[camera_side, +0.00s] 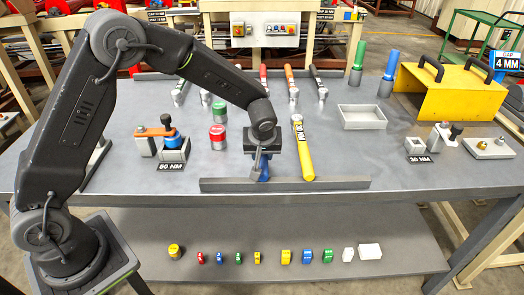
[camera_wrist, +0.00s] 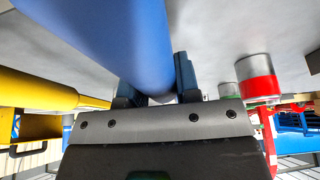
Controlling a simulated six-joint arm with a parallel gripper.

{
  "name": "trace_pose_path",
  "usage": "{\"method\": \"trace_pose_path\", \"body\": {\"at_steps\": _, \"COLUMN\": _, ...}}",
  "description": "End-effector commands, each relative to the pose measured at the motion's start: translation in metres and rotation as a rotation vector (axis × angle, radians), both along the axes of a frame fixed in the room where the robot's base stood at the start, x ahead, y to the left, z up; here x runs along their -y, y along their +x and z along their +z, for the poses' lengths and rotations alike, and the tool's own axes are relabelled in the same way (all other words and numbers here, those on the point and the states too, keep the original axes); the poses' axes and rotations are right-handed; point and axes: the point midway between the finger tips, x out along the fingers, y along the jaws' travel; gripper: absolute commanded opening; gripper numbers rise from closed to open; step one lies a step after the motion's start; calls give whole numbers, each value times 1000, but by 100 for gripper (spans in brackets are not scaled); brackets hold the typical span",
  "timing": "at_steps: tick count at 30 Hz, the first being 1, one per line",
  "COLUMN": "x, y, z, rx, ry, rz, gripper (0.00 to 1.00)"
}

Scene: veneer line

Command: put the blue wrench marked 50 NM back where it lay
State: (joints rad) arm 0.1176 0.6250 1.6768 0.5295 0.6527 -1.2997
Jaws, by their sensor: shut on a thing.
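My gripper (camera_side: 263,160) is shut on the blue wrench (camera_side: 265,170), just behind the grey front rail (camera_side: 230,186) on the table. In the side view only a small blue part shows below the jaws; the rest is hidden by my gripper. In the wrist view the thick blue wrench handle (camera_wrist: 105,30) runs from the upper left down between the fingers of my gripper (camera_wrist: 155,90). No marking can be read on it. I cannot tell whether it touches the table or rail.
A yellow wrench (camera_side: 307,165) lies close on the right, its end on the rail. Red and green cans (camera_side: 218,138) stand to the left. A fixture (camera_side: 172,150) with an NM sign is farther left. A grey tray (camera_side: 362,118) and yellow cover (camera_side: 430,95) stand right.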

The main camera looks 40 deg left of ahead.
Motion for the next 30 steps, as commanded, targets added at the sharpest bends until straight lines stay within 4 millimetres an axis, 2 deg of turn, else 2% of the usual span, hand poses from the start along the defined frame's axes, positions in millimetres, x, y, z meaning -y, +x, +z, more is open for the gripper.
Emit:
{"method": "trace_pose_path", "body": {"at_steps": 5, "x": 0, "y": 1, "z": 1, "rx": 3, "ry": 0, "rz": -1, "gripper": 0}}
{"method": "trace_pose_path", "body": {"at_steps": 6, "x": 0, "y": 1, "z": 1, "rx": 3, "ry": 0, "rz": -1, "gripper": 34}}
{"method": "trace_pose_path", "body": {"at_steps": 14, "x": 0, "y": 0, "z": 1, "rx": 1, "ry": 0, "rz": 0, "gripper": 59}}
{"method": "trace_pose_path", "body": {"at_steps": 30, "x": 0, "y": 0, "z": 1, "rx": 0, "ry": 0, "rz": 0, "gripper": 60}}
